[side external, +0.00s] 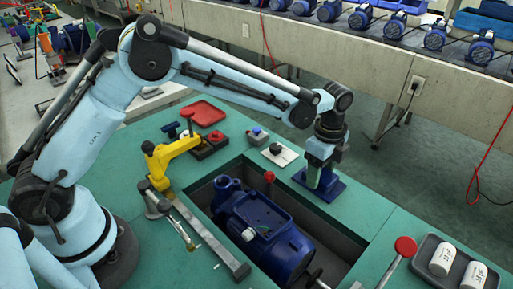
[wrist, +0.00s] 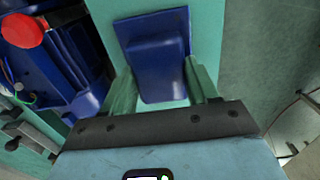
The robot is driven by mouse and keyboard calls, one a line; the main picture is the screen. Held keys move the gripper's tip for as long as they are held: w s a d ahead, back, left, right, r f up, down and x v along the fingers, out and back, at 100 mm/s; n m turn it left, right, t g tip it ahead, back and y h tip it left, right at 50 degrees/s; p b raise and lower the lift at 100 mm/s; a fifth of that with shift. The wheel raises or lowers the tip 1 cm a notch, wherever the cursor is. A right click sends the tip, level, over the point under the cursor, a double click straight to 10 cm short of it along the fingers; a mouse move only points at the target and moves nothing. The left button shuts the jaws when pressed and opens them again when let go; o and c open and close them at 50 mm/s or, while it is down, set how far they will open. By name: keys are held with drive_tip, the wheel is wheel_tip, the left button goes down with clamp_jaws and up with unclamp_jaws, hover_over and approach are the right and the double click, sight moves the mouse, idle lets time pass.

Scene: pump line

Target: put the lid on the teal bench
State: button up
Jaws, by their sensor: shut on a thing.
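The blue lid (side external: 333,189) is at the far right edge of the teal bench (side external: 386,221), beyond the recess. My gripper (side external: 317,175) points down and is shut on it. In the wrist view the lid (wrist: 155,58) sits between the two greenish fingers of my gripper (wrist: 160,82), with a teal bench strip (wrist: 204,22) behind it. The lid is at or just above the bench surface; I cannot tell whether it touches. The blue pump (side external: 283,243) lies in the recess with its terminal box (side external: 262,212) open on top, left of my gripper.
A red-knobbed lever (side external: 270,177) stands by the pump, and another red knob (side external: 405,247) rises at the front right. A grey tray (side external: 420,270) holds white cylinders. A yellow clamp (side external: 168,158), a red tray (side external: 203,113) and small switch boxes (side external: 257,136) occupy the bench's left and back.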

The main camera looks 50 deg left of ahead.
drive_tip(key=o, duration=1.2)
drive_tip(key=shift+c, duration=0.2)
drive_tip(key=shift+r, duration=3)
drive_tip(key=shift+r, duration=0.1)
